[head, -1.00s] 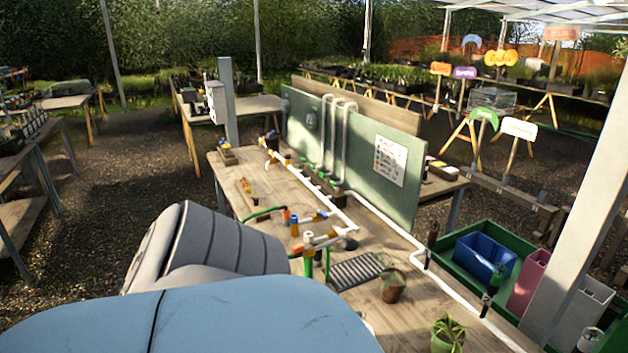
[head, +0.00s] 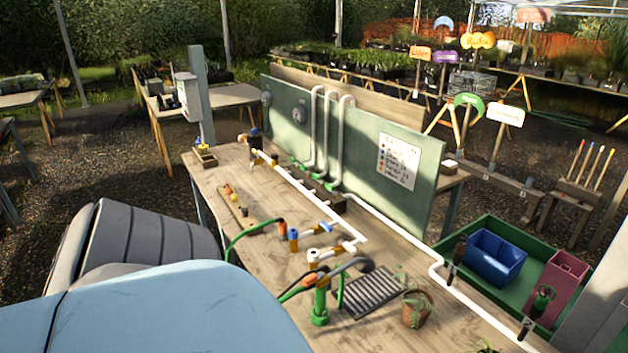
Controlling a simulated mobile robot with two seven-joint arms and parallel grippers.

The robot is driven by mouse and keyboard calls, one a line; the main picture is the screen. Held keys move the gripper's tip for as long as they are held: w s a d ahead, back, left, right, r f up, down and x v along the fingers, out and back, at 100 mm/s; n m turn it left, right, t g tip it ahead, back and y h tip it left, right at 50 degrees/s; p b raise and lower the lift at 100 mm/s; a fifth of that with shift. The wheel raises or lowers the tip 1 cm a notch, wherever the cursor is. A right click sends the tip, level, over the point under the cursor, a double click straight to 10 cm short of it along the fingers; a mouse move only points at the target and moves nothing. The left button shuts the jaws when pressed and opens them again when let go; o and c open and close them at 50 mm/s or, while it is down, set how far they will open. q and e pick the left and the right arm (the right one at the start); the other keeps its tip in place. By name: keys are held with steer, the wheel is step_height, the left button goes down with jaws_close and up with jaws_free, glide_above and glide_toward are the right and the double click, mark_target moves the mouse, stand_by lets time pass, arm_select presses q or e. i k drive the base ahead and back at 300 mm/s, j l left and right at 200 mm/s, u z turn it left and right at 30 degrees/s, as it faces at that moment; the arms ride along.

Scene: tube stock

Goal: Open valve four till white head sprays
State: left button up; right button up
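Neither gripper shows in the head view. A white pipe (head: 392,228) runs along the wooden bench, with a row of small valves and green fittings (head: 312,180) at the foot of the green panel. Short branches with coloured fittings stand on the bench: a blue-topped one (head: 293,236), a white-topped one (head: 313,257) and a green stand (head: 321,305) with a hose. Dark-handled fittings stand at the right on the pipe (head: 457,262) and by the tub (head: 540,300). I cannot read valve numbers or tell which is valve four. No spray is visible.
The green panel (head: 350,135) carries white looped pipes and a colour chart (head: 398,160). A black slatted tray (head: 370,290) and a potted plant (head: 417,308) stand near the front. A green tub (head: 490,218) holds a blue bin (head: 495,255). Bare ground lies left of the bench.

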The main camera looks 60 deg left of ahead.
mark_target(328, 186)
steer(key=i+j+u, duration=0.1)
steer(key=j+u, duration=0.25)
steer(key=j, duration=1.8)
steer(key=j+u, duration=0.2)
steer(key=j, duration=0.85)
